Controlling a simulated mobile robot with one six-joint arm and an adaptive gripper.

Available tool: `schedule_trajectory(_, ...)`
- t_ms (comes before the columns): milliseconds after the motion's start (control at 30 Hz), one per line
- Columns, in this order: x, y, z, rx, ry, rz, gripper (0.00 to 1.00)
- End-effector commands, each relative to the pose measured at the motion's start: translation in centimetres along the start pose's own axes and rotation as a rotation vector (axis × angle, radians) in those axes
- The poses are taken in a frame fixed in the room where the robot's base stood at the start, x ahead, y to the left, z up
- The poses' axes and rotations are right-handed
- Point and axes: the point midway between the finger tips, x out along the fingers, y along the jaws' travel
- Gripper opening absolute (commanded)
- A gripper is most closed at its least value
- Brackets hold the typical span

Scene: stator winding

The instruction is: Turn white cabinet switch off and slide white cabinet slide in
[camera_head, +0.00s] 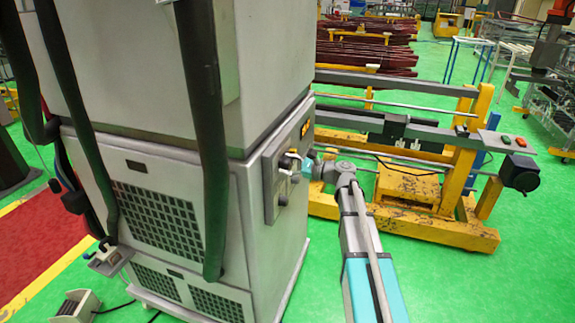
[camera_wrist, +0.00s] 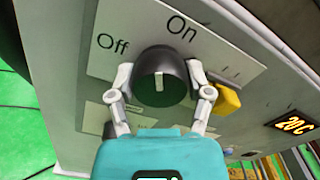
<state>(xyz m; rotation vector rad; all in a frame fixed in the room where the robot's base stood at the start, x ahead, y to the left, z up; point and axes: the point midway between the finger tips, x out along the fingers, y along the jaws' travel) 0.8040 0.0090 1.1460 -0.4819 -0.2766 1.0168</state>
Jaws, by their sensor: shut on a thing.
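The white cabinet (camera_head: 270,245) stands left of centre in the head view. Its switch is a black round knob (camera_wrist: 162,72) on a light plate (camera_wrist: 103,66) marked "Off" and "On" in the wrist view. The white mark on the knob points roughly up in the picture, between the two words; I cannot tell the exact setting. My gripper (camera_wrist: 160,92) has one finger on each side of the knob and is shut on it. In the head view, my gripper (camera_head: 296,165) is at the cabinet's right side face. I cannot make out the slide with certainty.
A yellow block (camera_wrist: 228,99) sits close to the right finger. An orange "20 C" display (camera_wrist: 295,124) is further right. Dark hoses (camera_head: 205,140) hang before the cabinet. A yellow-framed machine (camera_head: 425,225) stands right of my arm. Green floor (camera_head: 465,290) is free at lower right.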

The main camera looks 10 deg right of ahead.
Motion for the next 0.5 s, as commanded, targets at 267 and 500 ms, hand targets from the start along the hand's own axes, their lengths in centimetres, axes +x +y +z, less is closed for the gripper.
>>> schedule_trajectory(267,0.05,0.02,0.01,-0.26,-0.001,-0.001,0.18)
schedule_trajectory(500,0.05,0.06,-0.01,-0.488,-0.001,-0.001,0.18)
